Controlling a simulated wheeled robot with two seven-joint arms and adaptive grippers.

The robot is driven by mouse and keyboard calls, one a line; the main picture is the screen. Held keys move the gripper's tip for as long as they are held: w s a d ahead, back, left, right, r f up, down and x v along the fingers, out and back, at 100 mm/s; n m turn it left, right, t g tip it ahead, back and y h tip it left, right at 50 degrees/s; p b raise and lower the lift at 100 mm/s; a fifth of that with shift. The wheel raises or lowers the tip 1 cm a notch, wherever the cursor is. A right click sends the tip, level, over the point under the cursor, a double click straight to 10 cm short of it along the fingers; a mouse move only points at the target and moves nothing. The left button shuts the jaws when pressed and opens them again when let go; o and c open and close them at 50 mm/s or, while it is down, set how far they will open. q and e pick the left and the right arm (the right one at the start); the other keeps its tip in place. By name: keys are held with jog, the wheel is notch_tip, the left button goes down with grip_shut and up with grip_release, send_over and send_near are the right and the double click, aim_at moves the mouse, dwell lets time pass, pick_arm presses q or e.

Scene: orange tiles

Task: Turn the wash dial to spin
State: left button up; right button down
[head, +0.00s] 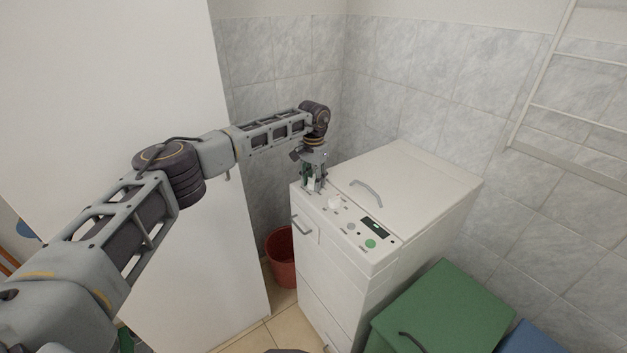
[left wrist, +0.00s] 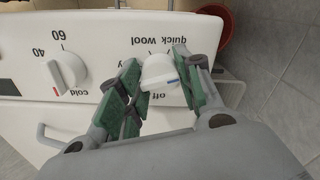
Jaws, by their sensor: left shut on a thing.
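The wash dial (left wrist: 158,72) is a white knob with a blue mark on its right side in the left wrist view. Upside-down labels around it include "quick", "wool" and "off"; I cannot make out a "spin" label. My left gripper (head: 314,185) is at the left end of the washer's control panel in the head view. In the left wrist view, its green-padded fingers (left wrist: 158,88) are shut on the wash dial, one on each side. In the head view the fingers mostly hide this dial. My right gripper is not in view.
A second white dial with a red mark, the temperature dial (left wrist: 67,68), sits beside it. The panel also has a dark display (head: 376,228) and a green button (head: 371,243). A red bucket (head: 281,262) stands left of the washer (head: 430,185); a green box (head: 450,305) stands right.

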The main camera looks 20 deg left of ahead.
aim_at(313, 179)
pick_arm(q)
jog(key=o, duration=1)
jog(key=shift+o, duration=0.2)
notch_tip(313, 179, up, 12)
dwell(0.6)
